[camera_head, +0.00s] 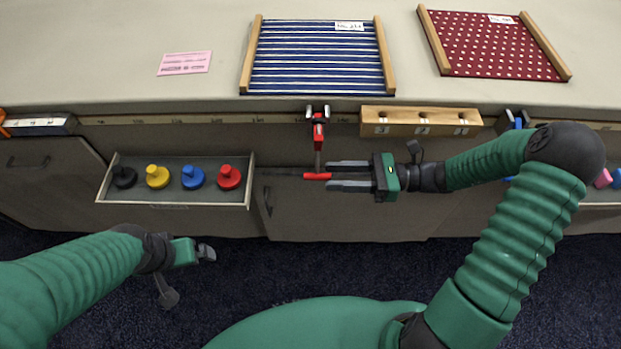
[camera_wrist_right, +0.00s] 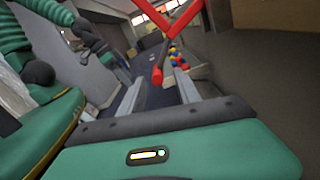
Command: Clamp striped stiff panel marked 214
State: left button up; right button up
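The striped panel (camera_head: 315,75) lies on the table, blue with white lines, between two wooden side strips. Its white label (camera_head: 349,26) is too small to read surely. A red clamp (camera_head: 318,134) sits at the table's front edge below the panel; its red handle (camera_head: 317,176) hangs lower down. My right gripper (camera_head: 329,176) is open, its fingertips beside the handle; the right wrist view shows the red handle (camera_wrist_right: 157,75) between the parted fingers. My left gripper (camera_head: 206,253) is low at the left, away from the table; its fingers are not clear.
An open drawer (camera_head: 175,204) holds black, yellow, blue and red knobbed pieces. A wooden block (camera_head: 420,114) with numbered slots is on the front edge. A red dotted panel (camera_head: 490,45) lies at the right, a pink card (camera_head: 185,63) at the left. A blue clamp (camera_head: 517,122) is partly hidden.

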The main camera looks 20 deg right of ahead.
aim_at(319, 176)
jog(key=b+x, duration=0.1)
jog(key=x, duration=0.5)
jog(key=shift+a+f, duration=0.1)
jog(key=shift+a, duration=0.1)
jog(key=shift+d, duration=0.1)
grip_shut()
dwell(1.0)
